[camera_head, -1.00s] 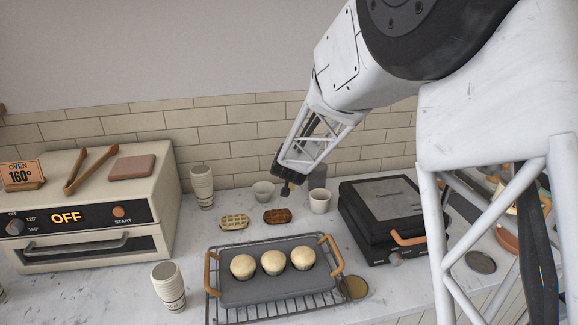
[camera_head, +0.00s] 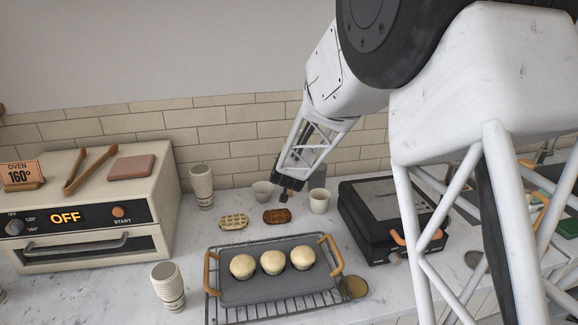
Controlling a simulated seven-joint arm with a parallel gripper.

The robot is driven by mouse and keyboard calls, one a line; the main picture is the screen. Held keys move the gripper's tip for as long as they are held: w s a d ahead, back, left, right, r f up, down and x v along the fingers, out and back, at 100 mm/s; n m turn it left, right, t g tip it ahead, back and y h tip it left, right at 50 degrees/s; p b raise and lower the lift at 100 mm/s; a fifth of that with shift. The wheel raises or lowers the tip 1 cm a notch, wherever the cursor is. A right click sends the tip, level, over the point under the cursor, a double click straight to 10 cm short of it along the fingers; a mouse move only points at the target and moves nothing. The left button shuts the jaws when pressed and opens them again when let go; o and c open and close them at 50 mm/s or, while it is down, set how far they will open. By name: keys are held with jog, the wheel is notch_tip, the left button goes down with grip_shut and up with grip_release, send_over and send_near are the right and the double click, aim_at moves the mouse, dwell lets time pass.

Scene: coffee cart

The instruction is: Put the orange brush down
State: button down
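My gripper (camera_head: 287,188) is the dark end of my white lattice arm, in the middle of the head view. It points down above the back of the counter, near the brown waffle and the white cups. Its fingers are small and dark here, so I cannot tell whether they are open or shut. I cannot make out the orange brush. Small orange parts show at the right behind my arm, but I cannot tell what they belong to.
A grey tray (camera_head: 240,292) with three muffins sits on a wire rack. A black press (camera_head: 385,212) stands to its right and an oven (camera_head: 95,215) to the left. Paper cups (camera_head: 201,186), waffles (camera_head: 233,221) and a small cup (camera_head: 319,201) stand around.

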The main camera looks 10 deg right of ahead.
jog(key=shift+f, duration=0.3)
jog(key=c, duration=1.2)
grip_release()
jog(key=shift+o, duration=0.2)
jog(key=shift+r, duration=0.2)
jog(key=v, duration=1.2)
